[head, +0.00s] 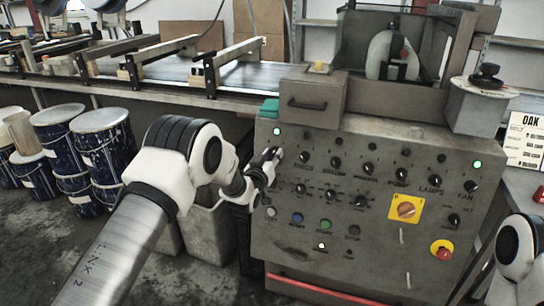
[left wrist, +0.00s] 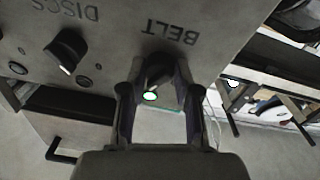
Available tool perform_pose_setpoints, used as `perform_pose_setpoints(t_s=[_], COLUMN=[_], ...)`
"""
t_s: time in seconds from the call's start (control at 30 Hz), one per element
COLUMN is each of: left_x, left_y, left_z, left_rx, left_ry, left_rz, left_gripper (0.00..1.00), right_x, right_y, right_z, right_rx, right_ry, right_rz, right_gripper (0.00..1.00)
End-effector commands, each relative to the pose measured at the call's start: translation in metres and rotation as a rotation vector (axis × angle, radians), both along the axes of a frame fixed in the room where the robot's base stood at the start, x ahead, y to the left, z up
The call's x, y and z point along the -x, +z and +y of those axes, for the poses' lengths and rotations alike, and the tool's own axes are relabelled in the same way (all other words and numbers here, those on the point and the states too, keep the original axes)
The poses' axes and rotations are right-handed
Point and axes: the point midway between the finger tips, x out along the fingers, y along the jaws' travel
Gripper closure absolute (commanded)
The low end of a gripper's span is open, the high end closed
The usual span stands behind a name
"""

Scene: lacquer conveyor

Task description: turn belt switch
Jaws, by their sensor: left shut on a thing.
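The grey control panel (head: 330,240) stands in the middle of the head view. My left gripper (head: 274,153) is at its upper left, in front of the belt switch, which it mostly hides there. In the left wrist view, which shows the panel upside down, the dark belt switch knob (left wrist: 156,72) sits between the fingers of my left gripper (left wrist: 157,92), under the BELT label (left wrist: 170,32). The gripper is shut on the knob. A lit green lamp (left wrist: 150,96) shows beside the knob. My right gripper is out of view.
The DISCS knob (left wrist: 66,50) is beside the belt switch. A row of more knobs, a yellow-backed rotary switch (head: 405,208) and a red stop button (head: 442,250) are on the panel. Blue drums (head: 105,145) stand at left, below the conveyor (head: 170,70).

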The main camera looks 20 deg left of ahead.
Motion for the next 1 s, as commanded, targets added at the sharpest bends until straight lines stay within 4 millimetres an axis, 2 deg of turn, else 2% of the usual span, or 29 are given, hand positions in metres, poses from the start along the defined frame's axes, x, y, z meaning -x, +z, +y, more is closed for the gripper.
perform_pose_setpoints(t_s=[0.27,1.0], left_x=[-0.0001,-0.0003], left_y=[0.0003,0.0026], left_z=[-0.0015,-0.0036], left_rx=[0.160,0.810], left_ry=[0.029,0.147], left_rz=[0.004,0.024], left_gripper=[1.00,1.00], right_x=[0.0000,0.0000], right_y=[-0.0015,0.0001], right_z=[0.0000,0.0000], right_rx=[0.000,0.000], right_ry=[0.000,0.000], right_rz=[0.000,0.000], right_gripper=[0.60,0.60])
